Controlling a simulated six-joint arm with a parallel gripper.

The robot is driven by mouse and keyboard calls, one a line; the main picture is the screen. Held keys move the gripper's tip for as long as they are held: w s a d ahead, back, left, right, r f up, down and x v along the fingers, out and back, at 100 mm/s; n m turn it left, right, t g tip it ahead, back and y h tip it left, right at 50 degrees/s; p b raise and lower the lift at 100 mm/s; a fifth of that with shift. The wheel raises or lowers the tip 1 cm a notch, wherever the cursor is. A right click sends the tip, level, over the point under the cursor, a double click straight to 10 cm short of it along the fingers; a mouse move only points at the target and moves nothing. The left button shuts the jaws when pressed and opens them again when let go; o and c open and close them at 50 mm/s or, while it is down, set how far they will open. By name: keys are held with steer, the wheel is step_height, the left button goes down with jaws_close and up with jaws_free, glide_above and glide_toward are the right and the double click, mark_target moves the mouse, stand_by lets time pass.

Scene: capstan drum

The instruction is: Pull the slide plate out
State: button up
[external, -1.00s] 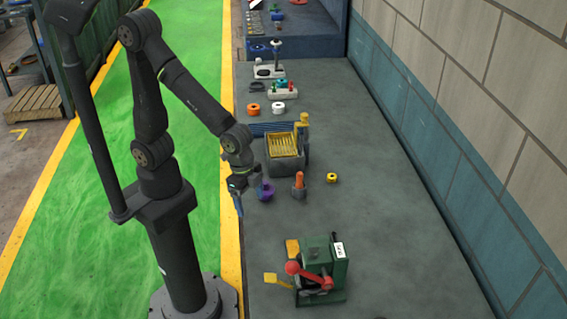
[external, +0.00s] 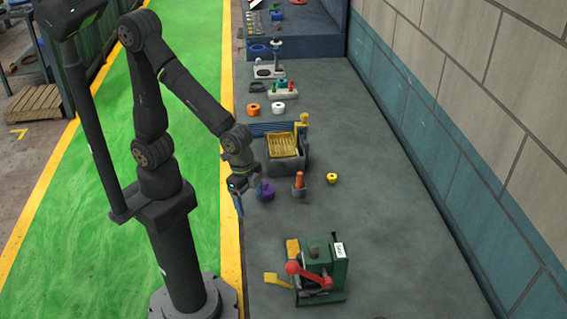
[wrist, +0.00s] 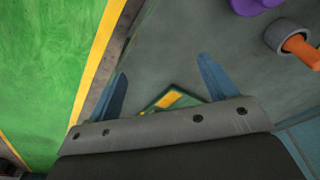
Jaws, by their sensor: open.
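A green machine (external: 322,268) with a red-knobbed lever (external: 293,268) stands on the near part of the bench. A yellow tab (external: 277,281) sticks out from its left side, and a second yellow piece (external: 292,248) sits at its back left. I cannot tell for certain which is the slide plate. My gripper (external: 239,204) hangs over the bench's left edge, behind and left of the machine, apart from it. In the wrist view my gripper (wrist: 165,85) has its two blue fingers spread with nothing between them. A green and yellow part (wrist: 168,99) shows beyond, partly hidden by the gripper body.
A purple part (external: 266,189) and an orange peg (external: 299,181) in a grey holder stand close right of my gripper. A yellow ring (external: 332,178) and a bin (external: 287,165) lie nearby. The bench right of the machine is clear up to the wall.

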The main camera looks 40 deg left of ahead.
stand_by(0.4)
steer(key=shift+d, duration=0.1)
steer(key=c, duration=0.5)
steer(key=d+r+n, duration=0.2)
steer(key=d+n, duration=0.2)
steer(key=s+d+r+n, duration=0.1)
steer(key=d+r+n, duration=0.1)
steer(key=d+n, duration=0.2)
steer(key=d+r+n, duration=0.2)
steer(key=d+n, duration=0.1)
steer(key=n, duration=0.2)
steer(key=shift+s+d+r+y, duration=0.15)
steer(key=shift+d+r+y, duration=0.05)
steer(key=shift+d+y, duration=0.2)
steer(key=shift+c, duration=1.4)
steer(key=shift+s+d+r+n+y, duration=0.25)
steer(key=shift+s+d+r+n, duration=0.6)
steer(key=shift+d+r+n, duration=2.25)
steer(key=shift+s+d+r+n+y, duration=0.3)
steer(key=shift+s+d+n, duration=0.5)
steer(key=shift+d+n, duration=2.7)
steer(key=a+f+n, duration=0.1)
steer(key=f, duration=0.4)
steer(key=a+f+n, duration=0.1)
steer(key=f, duration=0.5)
steer(key=a+f, duration=0.1)
steer(key=f, duration=0.4)
steer(key=shift+f+n, duration=0.35)
steer(key=shift+n, duration=0.05)
jaws_close()
